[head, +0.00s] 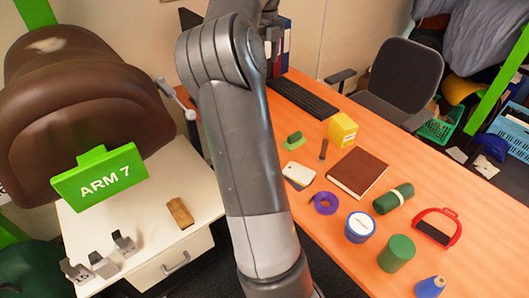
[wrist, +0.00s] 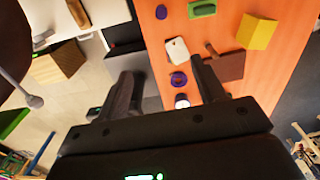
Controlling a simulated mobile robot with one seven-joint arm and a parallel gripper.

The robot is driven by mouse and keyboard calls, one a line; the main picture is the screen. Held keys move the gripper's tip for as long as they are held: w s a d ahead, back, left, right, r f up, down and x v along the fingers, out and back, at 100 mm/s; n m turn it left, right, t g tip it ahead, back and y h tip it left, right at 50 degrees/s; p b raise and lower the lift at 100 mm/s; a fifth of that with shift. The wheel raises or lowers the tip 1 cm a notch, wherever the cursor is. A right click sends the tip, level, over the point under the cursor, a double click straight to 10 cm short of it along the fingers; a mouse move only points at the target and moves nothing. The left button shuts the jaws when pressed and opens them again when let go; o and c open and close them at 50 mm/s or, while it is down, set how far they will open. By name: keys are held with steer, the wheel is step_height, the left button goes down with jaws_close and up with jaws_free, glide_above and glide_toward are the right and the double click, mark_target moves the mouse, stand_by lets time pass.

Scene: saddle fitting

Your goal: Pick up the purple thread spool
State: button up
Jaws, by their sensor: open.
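In the wrist view the purple spool (wrist: 178,79) shows between my finger lines, nearer the right finger, with the table some way beyond. My gripper (wrist: 164,68) is open, with nothing between its fingers.
Near the spool are a white phone-like slab (head: 298,174), a blue-and-white tub (head: 360,227) and a brown book (head: 357,173). A white cabinet (head: 130,238) stands left.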

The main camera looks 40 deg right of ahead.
step_height(320, 180, down, 39)
steer(key=shift+w+d+r, duration=0.1)
steer(key=shift+w+d, duration=0.05)
steer(key=shift+c, duration=0.3)
steer(key=c, duration=1)
steer(key=shift+r, duration=0.1)
